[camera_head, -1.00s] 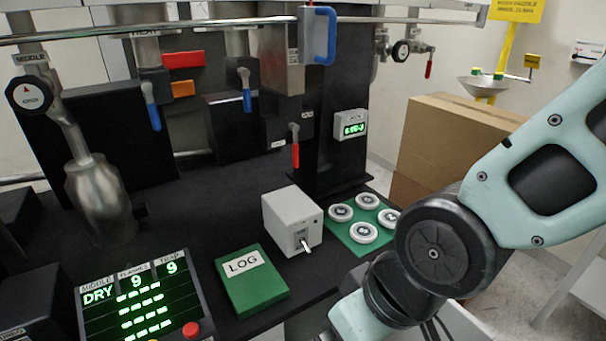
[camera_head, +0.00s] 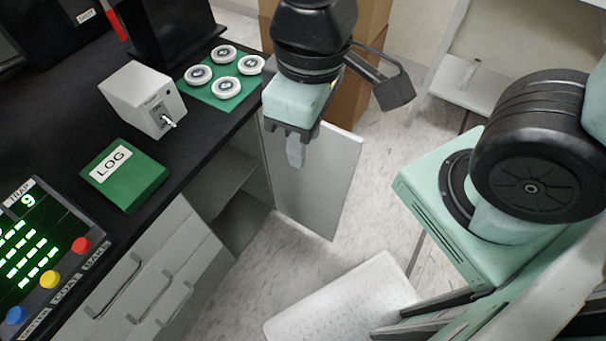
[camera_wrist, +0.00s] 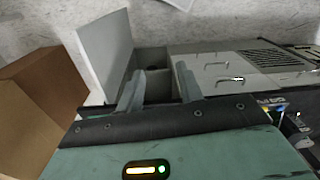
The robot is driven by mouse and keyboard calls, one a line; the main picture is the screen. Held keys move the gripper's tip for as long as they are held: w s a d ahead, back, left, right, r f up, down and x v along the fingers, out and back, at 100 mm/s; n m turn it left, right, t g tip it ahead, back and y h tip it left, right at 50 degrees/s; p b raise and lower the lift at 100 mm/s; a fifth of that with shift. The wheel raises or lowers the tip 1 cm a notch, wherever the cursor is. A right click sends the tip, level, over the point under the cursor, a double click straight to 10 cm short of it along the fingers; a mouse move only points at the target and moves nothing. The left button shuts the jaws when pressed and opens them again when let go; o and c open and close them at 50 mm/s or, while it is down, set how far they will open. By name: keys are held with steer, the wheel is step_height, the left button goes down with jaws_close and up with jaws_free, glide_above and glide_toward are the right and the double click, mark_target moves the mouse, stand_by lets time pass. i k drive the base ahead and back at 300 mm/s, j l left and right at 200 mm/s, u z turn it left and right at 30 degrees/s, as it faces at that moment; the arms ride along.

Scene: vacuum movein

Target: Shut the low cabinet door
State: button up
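The low cabinet door (camera_head: 318,195) is a pale grey panel standing open at the far right end of the bench, below the worktop. Behind it the cabinet's opening (camera_head: 228,170) shows empty shelf space. My gripper (camera_head: 296,158) hangs pointing down and covers the door's upper left part in the head view. I cannot tell whether it touches the door. In the wrist view, the two fingers (camera_wrist: 158,84) are apart with nothing between them. The door (camera_wrist: 105,48) stands up beyond the left finger there, with the cabinet interior (camera_wrist: 152,62) to its right.
Drawers with handles (camera_head: 150,285) lie left of the opening. A white step (camera_head: 345,305) sits on the floor in front. A cardboard box (camera_head: 365,75) stands behind my gripper, and a pale frame (camera_head: 450,75) stands farther right. The worktop holds a green log book (camera_head: 125,175).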

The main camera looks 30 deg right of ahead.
mark_target(313, 196)
steer(key=i+l+u, duration=0.1)
steer(key=l+u, duration=0.25)
steer(key=l, duration=0.3)
steer(key=l+u, duration=0.35)
steer(key=l, duration=0.3)
steer(key=l+u, duration=0.35)
steer(key=l, duration=0.3)
steer(key=k+l+u, duration=0.2)
steer(key=l+u, duration=0.2)
steer(key=l, duration=0.2)
steer(key=k+l+u, duration=0.25)
steer(key=l, duration=0.25)
steer(key=k+l+u, duration=0.3)
steer(key=k+l, duration=0.05)
steer(key=l, duration=0.05)
